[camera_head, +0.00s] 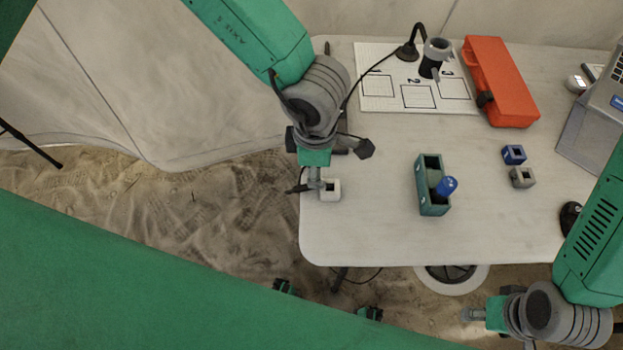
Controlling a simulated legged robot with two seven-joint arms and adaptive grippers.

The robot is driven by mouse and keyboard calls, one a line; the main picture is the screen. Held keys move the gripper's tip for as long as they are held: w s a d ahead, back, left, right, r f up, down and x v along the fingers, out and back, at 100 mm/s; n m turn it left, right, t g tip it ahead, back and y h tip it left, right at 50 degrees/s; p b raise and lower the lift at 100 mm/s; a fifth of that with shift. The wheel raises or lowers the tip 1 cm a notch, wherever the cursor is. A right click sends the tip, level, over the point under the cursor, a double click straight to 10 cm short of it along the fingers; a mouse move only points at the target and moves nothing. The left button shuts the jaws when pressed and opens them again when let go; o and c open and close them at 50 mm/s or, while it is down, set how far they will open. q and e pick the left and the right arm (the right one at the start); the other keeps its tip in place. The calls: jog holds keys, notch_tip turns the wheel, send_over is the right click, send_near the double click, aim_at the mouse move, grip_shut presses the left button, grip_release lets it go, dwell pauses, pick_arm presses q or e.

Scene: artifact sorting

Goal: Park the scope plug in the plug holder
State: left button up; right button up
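The scope (432,66), a dark and grey cylinder, stands on the white mat at the back of the table. Its thin black cable (361,80) runs left and passes behind my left wrist. I cannot make out the plug. A small white block (331,191) with an opening sits at the table's left edge; whether it is the plug holder I cannot tell. My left gripper (325,165) is just above this block, partly hidden by its wrist; its grip is unclear. My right gripper (478,315) is at the lower right, off the table's front edge, its fingers not clear.
A green box (432,204) with a blue piece (446,186) stands mid-table. Blue (513,154) and grey (522,177) blocks lie to its right. A red case (499,83) and a laptop (598,124) stand farther right. The table's (380,215) front-left area is clear.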

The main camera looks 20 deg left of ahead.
pick_arm(q)
notch_tip(320, 180, up, 8)
jog(key=p, duration=0.1)
jog(key=shift+s, duration=0.15)
jog(key=shift+f, duration=0.1)
jog(key=s+a+f+m+t+y, duration=0.2)
jog(key=s+a+f+m, duration=0.2)
jog(key=a+f+m, duration=0.7)
jog(key=s+a+f+m+g+h, duration=0.1)
jog(key=s+a+f+m, duration=0.4)
jog(key=s+m, duration=0.5)
jog(key=s+a, duration=0.2)
jog(key=shift+a+g+h, duration=0.35)
jog(key=shift+g+h, duration=0.05)
jog(key=shift+o, duration=0.9)
notch_tip(320, 180, down, 3)
jog(key=b, duration=0.3)
jog(key=shift+s+f, duration=0.1)
jog(key=shift+s, duration=0.05)
